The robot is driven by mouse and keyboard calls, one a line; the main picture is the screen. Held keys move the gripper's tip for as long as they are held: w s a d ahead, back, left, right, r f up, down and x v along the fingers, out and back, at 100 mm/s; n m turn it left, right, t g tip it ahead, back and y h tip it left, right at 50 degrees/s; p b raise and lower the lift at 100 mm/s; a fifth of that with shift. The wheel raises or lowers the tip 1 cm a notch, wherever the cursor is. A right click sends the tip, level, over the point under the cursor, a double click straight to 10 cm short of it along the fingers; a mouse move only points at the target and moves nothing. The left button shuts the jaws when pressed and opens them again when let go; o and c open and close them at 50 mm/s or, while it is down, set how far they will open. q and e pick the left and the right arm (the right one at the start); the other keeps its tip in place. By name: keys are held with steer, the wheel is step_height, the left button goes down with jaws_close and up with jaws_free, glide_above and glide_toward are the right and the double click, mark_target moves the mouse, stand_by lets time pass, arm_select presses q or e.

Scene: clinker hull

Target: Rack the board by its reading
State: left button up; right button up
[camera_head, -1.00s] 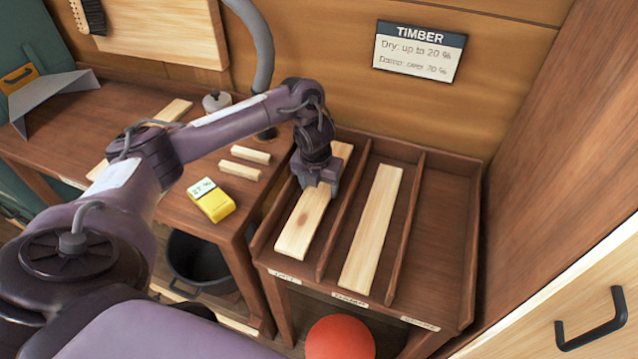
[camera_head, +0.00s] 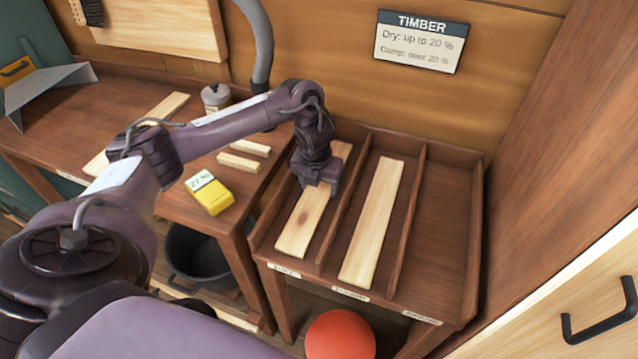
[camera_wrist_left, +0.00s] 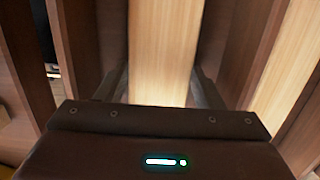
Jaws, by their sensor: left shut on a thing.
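A pale board (camera_head: 302,224) lies lengthwise in the left bay of the rack (camera_head: 445,240). My left gripper (camera_head: 317,184) is over that bay, shut on the board, hiding part of it. In the left wrist view the board (camera_wrist_left: 165,45) runs between the fingers, with dividers on both sides. A second board (camera_head: 372,220) lies in the middle bay; the right bay is empty. The yellow meter (camera_head: 212,196) on the bench shows a reading like 27 %, its digits small. The timber sign (camera_head: 420,42) says dry up to 20 %, damp over 20 %. My right gripper is not in view.
The bench (camera_head: 120,115) holds two short offcuts (camera_head: 240,160), a longer strip (camera_head: 165,108) and a lidded jar (camera_head: 215,97). A black bucket (camera_head: 195,258) and a red ball (camera_head: 340,335) are below. Small labels mark the bays' front edge.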

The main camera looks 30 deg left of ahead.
arm_select(q)
steer(key=shift+f, duration=0.1)
steer(key=o, duration=1.2)
steer(key=shift+s+d+r+p, duration=0.15)
steer(key=shift+r+p, duration=0.4)
steer(key=shift+r, duration=0.75)
steer(key=shift+s+a+r+p, duration=0.1)
steer(key=shift+s+r+p, duration=0.15)
steer(key=shift+r+p, duration=0.7)
steer(key=shift+s+d+r+p, duration=0.1)
steer(key=shift+s+r+p, duration=0.1)
steer(key=shift+r, duration=1.45)
